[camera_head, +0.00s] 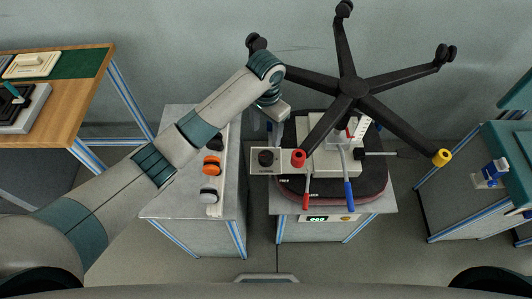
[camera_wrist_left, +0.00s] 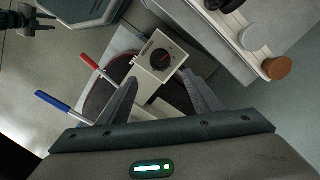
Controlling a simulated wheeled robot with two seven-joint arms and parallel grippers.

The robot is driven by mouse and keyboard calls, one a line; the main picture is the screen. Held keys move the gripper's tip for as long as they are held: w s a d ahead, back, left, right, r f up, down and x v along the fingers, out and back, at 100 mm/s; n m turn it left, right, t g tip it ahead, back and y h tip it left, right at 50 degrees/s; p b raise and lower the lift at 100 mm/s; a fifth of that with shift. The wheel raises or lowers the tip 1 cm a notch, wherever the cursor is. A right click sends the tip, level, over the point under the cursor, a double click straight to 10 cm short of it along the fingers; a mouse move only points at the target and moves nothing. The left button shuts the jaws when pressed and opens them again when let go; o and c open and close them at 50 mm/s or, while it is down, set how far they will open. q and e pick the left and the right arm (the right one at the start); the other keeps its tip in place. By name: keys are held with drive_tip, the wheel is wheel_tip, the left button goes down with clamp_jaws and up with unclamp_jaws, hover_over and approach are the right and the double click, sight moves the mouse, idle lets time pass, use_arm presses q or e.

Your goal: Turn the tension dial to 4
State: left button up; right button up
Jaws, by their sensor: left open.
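The tension dial (camera_head: 265,157) is a black round knob on a pale square plate at the left of the chair mechanism. In the left wrist view the dial (camera_wrist_left: 161,59) shows a red pointer mark; its numbers are too small to read. My left gripper (camera_head: 275,128) is just above the dial plate in the head view. In the left wrist view its two fingers are spread wide, and the dial lies between and beyond them, with no contact visible. My right gripper is in neither view.
The upturned chair base (camera_head: 353,88) spreads its black legs over the mechanism. A red lever (camera_head: 306,190) and a blue lever (camera_head: 348,190) stick out in front. Orange, black and grey knobs stand on the left cabinet (camera_head: 180,205). A wooden bench (camera_head: 85,90) is at far left.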

sight(266, 156)
use_arm(q)
wheel_tip(266, 156, down, 14)
drive_tip(key=shift+r+p, duration=0.1)
drive_tip(key=shift+p, duration=0.9)
drive_tip(key=c, duration=1.1)
